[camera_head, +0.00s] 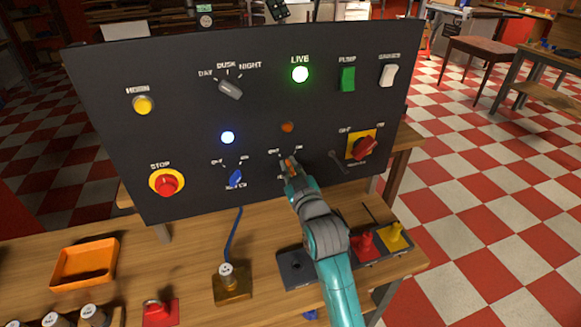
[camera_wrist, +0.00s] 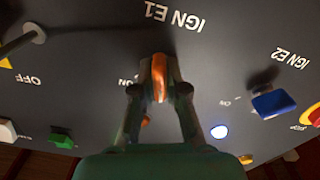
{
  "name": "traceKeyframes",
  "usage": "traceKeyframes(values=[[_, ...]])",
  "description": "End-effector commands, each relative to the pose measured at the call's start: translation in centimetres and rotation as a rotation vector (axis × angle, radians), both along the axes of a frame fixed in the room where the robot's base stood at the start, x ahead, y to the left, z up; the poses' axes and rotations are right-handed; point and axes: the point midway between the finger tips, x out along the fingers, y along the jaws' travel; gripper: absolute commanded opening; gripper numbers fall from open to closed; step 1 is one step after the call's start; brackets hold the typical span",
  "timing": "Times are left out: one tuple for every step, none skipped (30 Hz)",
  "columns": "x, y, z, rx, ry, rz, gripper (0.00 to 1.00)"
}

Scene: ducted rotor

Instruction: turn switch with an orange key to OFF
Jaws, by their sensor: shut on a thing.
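The orange key (camera_wrist: 160,73) stands in the switch marked IGN E1 on the dark control panel (camera_head: 190,120). My gripper (camera_wrist: 160,92) is shut on the key, one finger on each side of it. In the head view my gripper (camera_head: 291,174) reaches the lower middle of the panel, and only a bit of the orange key (camera_head: 289,162) shows. My fingers and arm hide most of the switch and part of its lettering there. An ON mark shows beside the key in the wrist view. I cannot tell exactly which mark the key points at.
A blue key (camera_head: 236,177) sits in the switch to the left, marked IGN E2 in the wrist view. A red rotary handle (camera_head: 364,147) on a yellow plate and a grey lever (camera_head: 338,161) are to the right. A red stop button (camera_head: 166,183) is far left.

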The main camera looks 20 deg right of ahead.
Motion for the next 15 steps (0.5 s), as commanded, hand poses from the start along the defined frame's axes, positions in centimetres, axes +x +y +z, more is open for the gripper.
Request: traceKeyframes(values=[[0.0, 0.04, -0.07, -0.041, 0.001, 0.001, 0.0], [0.0, 0.05, -0.08, -0.067, 0.001, 0.001, 0.0], [0.0, 0.06, -0.08, -0.1, 0.001, 0.001, 0.0], [0.0, 0.07, -0.08, -0.124, 0.001, 0.001, 0.0], [0.0, 0.08, -0.09, -0.147, 0.001, 0.001, 0.0], [0.0, 0.09, -0.1, -0.176, 0.001, 0.001, 0.0], [0.0, 0.1, -0.11, -0.197, 0.001, 0.001, 0.0], [0.0, 0.1, -0.11, -0.217, 0.001, 0.001, 0.0], [0.0, 0.11, -0.11, -0.242, 0.001, 0.001, 0.0], [0.0, 0.12, -0.12, -0.259, 0.001, 0.001, 0.0], [0.0, 0.13, -0.13, -0.276, 0.001, 0.001, 0.0], [0.0, 0.14, -0.13, -0.296, 0.001, 0.001, 0.0], [0.0, 0.14, -0.13, -0.31, 0.001, 0.001, 0.0], [0.0, 0.14, -0.14, -0.322, 0.001, 0.001, 0.0], [0.0, 0.14, -0.14, -0.338, 0.001, 0.001, 0.0]])
